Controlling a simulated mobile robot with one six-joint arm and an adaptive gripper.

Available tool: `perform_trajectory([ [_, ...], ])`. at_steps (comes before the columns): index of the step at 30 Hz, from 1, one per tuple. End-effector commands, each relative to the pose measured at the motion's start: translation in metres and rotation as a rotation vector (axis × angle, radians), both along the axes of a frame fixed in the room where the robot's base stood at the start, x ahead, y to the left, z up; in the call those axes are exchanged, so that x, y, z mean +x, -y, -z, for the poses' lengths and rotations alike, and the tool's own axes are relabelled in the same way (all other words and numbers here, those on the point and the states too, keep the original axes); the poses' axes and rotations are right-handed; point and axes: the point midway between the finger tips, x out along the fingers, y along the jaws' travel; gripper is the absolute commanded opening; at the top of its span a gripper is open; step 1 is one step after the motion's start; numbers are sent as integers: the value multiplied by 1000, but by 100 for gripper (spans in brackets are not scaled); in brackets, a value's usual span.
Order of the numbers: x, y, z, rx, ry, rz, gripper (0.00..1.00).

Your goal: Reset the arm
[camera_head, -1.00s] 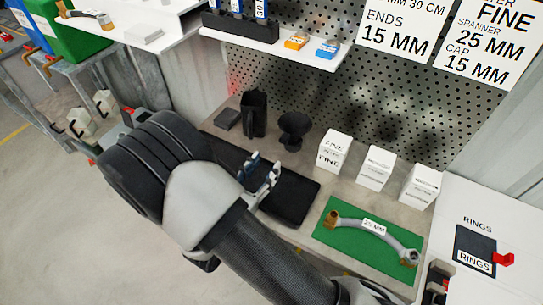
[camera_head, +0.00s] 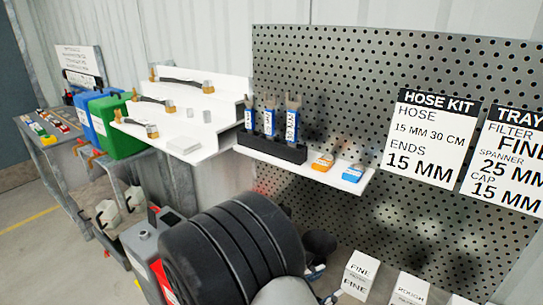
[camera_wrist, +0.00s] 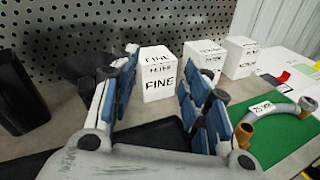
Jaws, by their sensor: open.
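My gripper (camera_wrist: 162,85) shows in the wrist view with its two blue-padded fingers spread apart. Nothing is between them. It is above a dark tray (camera_wrist: 150,137) on the bench. A white box marked FINE (camera_wrist: 158,75) stands behind the fingers. In the head view my own dark, ribbed arm joint fills the lower middle. It hides most of the gripper; only a bit of the fingers (camera_head: 316,271) shows beside it, left of the FINE box (camera_head: 360,275).
More white boxes (camera_wrist: 240,57) stand right of the FINE box. A green mat (camera_wrist: 270,130) with a hose lies at right. A black container (camera_wrist: 18,95) is at left.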

Motion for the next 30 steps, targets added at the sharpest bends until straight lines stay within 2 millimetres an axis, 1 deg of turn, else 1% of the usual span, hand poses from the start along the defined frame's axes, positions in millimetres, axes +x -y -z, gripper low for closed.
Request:
perform_trajectory([
  [1, -12, 23, -17, 85, 32, 112, 43],
  [3, -33, 48, -30, 197, 66, 253, 43],
  [5, -52, 66, -38, 298, 99, 369, 43],
  [6, -66, 75, -43, 367, 122, 443, 43],
  [9, -98, 90, -51, 549, 190, 617, 43],
  [11, -117, 94, -54, 664, 236, 715, 43],
  [12, -128, 95, -56, 741, 270, 777, 43],
  [15, -152, 91, -61, 941, 362, 916, 43],
  [18, -169, 80, -68, 1149, 468, 1032, 43],
  [21, -179, 66, -77, 1361, 583, 1123, 43],
  [24, -182, 52, -90, 1553, 694, 1179, 43],
  [27, -183, 41, -103, 1705, 785, 1208, 43],
  [30, -182, 34, -112, 1805, 844, 1220, 43],
])
